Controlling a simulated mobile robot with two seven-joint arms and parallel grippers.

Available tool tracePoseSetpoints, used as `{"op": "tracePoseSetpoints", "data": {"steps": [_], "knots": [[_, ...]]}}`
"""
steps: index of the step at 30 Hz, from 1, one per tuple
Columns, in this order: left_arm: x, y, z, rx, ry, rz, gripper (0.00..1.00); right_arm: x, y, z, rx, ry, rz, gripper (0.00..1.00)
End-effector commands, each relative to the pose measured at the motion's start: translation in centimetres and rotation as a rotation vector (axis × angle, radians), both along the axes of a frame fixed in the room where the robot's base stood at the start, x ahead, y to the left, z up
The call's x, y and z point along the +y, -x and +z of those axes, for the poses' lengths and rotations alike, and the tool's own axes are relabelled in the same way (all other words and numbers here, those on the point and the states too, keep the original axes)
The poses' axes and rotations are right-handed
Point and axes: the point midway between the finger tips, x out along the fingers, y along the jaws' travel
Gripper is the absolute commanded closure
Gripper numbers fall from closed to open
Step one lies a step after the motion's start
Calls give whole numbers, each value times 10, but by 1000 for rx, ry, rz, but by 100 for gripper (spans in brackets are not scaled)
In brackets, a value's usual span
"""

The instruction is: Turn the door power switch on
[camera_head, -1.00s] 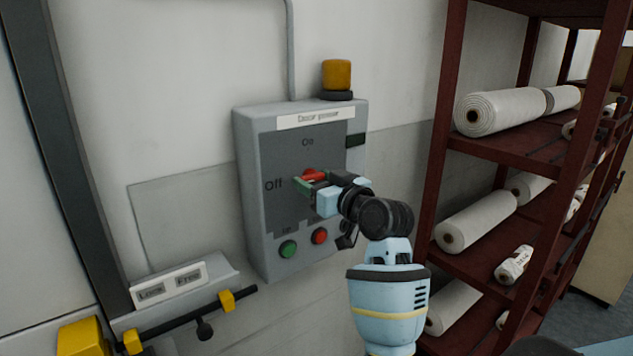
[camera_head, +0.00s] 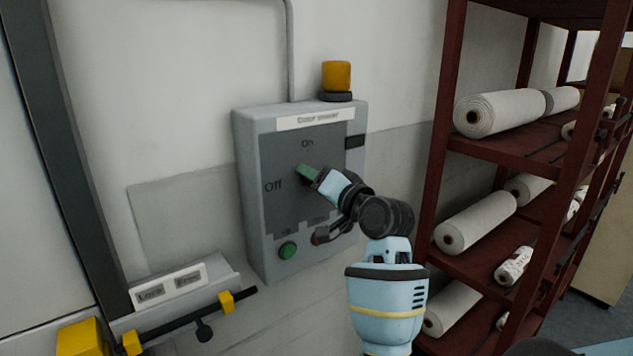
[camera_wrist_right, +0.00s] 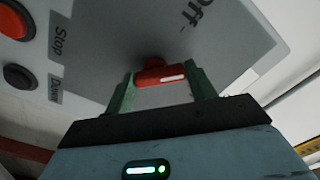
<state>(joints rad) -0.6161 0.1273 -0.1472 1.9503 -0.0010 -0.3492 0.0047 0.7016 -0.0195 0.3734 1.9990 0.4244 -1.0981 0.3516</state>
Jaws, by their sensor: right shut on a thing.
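The door power box (camera_head: 288,150) is on the wall, with "On" at the top of its grey face and "Off" at the left. My right gripper (camera_head: 308,174) is at the middle of this face, its green fingers tilted. It hides the switch in the head view. In the right wrist view, the red switch knob (camera_wrist_right: 155,75) sits between the two green fingers of my right gripper (camera_wrist_right: 160,92), which are shut on it. My left gripper is not in view.
A green button (camera_head: 288,250) is low on the box; a red button (camera_wrist_right: 12,22) and a dark one (camera_wrist_right: 20,78) show in the wrist view. A yellow lamp (camera_head: 337,76) is above the box. A red shelf rack (camera_head: 447,130) with white rolls stands close at right.

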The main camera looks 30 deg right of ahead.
Motion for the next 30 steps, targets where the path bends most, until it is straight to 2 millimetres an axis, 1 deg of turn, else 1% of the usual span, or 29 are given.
{"op": "tracePoseSetpoints", "data": {"steps": [9, 18, 24, 30], "knots": [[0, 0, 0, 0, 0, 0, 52, -1, 0, 1, 24, -301, 2, 67], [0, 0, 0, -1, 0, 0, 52, -2, 0, 1, 47, -558, 2, 67], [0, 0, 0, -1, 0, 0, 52, -3, -1, 1, 55, -682, 1, 67], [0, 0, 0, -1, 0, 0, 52, -3, -1, 1, 63, -758, 1, 67]]}}
